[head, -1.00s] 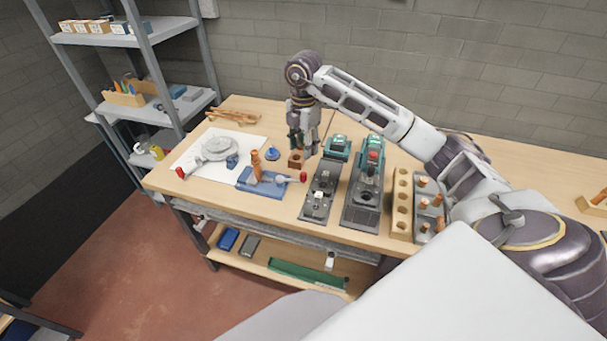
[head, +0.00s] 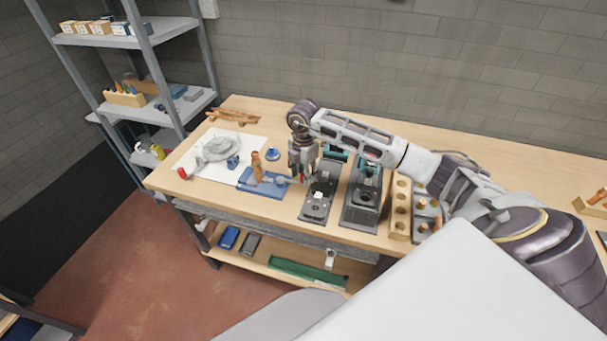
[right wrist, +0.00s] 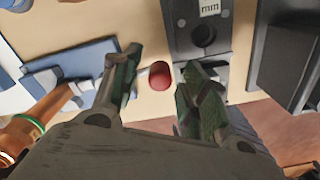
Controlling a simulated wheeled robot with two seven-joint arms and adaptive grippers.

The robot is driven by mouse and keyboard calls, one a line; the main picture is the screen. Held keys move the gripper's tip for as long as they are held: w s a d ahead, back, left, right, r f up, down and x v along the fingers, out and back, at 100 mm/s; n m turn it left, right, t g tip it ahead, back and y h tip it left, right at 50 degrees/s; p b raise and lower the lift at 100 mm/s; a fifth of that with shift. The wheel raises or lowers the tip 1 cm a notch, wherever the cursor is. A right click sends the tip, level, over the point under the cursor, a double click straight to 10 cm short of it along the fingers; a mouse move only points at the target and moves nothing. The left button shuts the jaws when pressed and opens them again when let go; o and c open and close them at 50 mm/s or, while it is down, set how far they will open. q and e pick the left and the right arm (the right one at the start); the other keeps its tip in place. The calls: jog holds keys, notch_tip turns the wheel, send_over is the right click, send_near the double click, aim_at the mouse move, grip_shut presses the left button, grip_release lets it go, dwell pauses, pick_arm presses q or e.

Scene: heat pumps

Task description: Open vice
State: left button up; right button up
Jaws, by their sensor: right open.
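The blue vice (head: 262,186) lies at the left of the workbench, with a grey metal part and an upright copper-coloured piece (head: 257,167) on it. Its red handle knob (right wrist: 159,75) sticks out on the right side of the vice. My right gripper (head: 301,175) points down over the knob. In the right wrist view its two fingers (right wrist: 160,72) are apart, with the knob between them and a gap on each side. The blue vice body (right wrist: 80,70) is left of the fingers there. My left gripper is not in view.
Two dark devices, the nearer one (head: 319,195) close to my right gripper and another (head: 362,200) further right, stand beside the vice. A wooden block with holes (head: 401,215) is further right. A white sheet (head: 200,170) with a grey round part lies left.

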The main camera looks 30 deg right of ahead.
jog(key=shift+f, duration=0.4)
grip_shut()
